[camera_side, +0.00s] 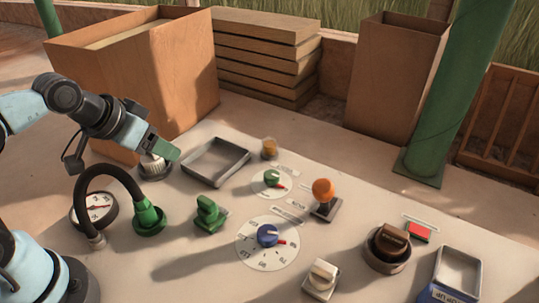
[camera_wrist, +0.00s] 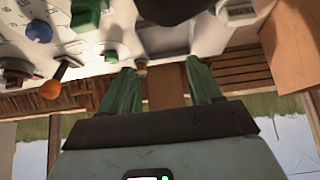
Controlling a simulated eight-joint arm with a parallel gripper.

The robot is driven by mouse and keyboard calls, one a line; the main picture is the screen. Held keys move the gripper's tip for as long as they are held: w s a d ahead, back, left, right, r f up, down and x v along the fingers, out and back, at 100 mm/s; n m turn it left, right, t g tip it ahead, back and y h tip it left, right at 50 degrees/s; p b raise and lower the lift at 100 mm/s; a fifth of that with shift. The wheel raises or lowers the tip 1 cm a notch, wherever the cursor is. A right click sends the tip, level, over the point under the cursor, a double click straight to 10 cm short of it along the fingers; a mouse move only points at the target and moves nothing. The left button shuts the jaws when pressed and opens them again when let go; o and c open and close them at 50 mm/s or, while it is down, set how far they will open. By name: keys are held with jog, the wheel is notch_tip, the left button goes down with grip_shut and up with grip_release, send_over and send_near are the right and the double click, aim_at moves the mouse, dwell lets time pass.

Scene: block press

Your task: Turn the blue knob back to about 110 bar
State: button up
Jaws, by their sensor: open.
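The blue knob (camera_side: 267,235) sits on a white round dial (camera_side: 256,259) on the bench, with a red pointer aimed right. The dial's small figures are too blurred to read surely. The knob also shows at the upper left of the wrist view (camera_wrist: 38,28). My gripper (camera_side: 166,150) is raised at the left, well away from the knob, near the tray and the large box. In the wrist view my gripper (camera_wrist: 162,75) has its two green fingers apart with nothing held between them. A round gauge (camera_side: 95,210) with a red needle stands at the left.
An orange ball lever (camera_side: 323,191), a smaller green knob (camera_side: 272,177), a green handle (camera_side: 207,212) and a white switch (camera_side: 321,278) surround the blue knob. A black hose (camera_side: 117,170) arches at the left. A grey tray (camera_side: 217,162) lies behind; a brown-topped round control (camera_side: 390,243) stands right.

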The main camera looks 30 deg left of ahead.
jog(key=shift+o, duration=0.6)
